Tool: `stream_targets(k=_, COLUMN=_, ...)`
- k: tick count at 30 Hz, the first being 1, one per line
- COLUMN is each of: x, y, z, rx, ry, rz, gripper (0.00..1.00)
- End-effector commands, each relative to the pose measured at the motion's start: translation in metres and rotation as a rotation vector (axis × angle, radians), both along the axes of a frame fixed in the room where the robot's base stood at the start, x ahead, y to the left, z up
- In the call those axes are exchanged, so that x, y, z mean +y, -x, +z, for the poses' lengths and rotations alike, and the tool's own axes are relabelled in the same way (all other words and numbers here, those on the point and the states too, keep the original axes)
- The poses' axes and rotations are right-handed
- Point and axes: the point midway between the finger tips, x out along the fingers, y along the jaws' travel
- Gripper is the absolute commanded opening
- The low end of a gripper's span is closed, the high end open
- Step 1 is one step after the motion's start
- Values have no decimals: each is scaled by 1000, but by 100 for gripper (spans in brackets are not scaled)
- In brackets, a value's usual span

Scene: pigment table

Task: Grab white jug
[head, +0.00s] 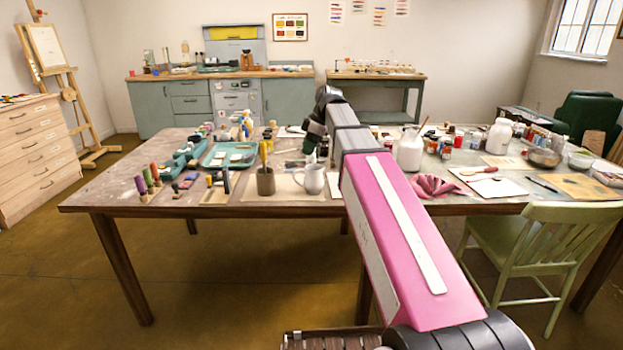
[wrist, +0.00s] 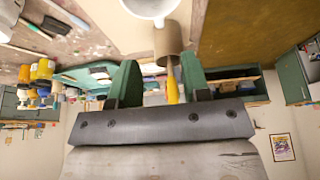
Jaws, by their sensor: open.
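A small white jug (head: 313,180) with a handle stands upright near the front edge of the table, on a beige sheet. In the wrist view the white jug (wrist: 150,8) is cut off by the top edge, beyond my fingertips. My gripper (head: 312,143) is above and slightly behind the jug in the head view, partly hidden by my arm. In the wrist view my gripper (wrist: 159,62) has its two green fingers apart, with nothing held between them. No contact with the jug shows.
A brown cup (head: 265,182) holding a yellow-handled brush stands just left of the jug; the brush (wrist: 171,88) lines up between my fingers in the wrist view. A larger white vessel (head: 410,152) and pink gloves (head: 433,186) lie right of my arm. A green chair (head: 535,235) stands at the front right.

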Motion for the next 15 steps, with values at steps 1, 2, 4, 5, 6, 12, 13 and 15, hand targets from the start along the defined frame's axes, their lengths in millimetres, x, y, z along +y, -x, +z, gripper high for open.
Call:
stream_targets(k=1, x=1, y=0, z=-3, rx=1, ry=0, rz=1, gripper=43)
stream_targets(k=2, x=2, y=1, z=-5, rx=1, ry=0, rz=1, gripper=43)
stream_targets(k=4, x=4, y=1, z=-11, rx=2, ry=0, rz=1, gripper=43)
stream_targets(k=5, x=6, y=0, z=-15, rx=1, ry=0, rz=0, gripper=43)
stream_targets(k=6, x=8, y=0, z=-19, rx=1, ry=0, rz=0, gripper=43)
stream_targets(k=12, x=19, y=0, z=-45, rx=1, ry=1, rz=0, gripper=43)
stream_targets(k=13, x=20, y=0, z=-47, rx=1, ry=1, rz=0, gripper=43)
stream_targets(k=15, x=21, y=0, z=-51, rx=1, ry=1, rz=0, gripper=43)
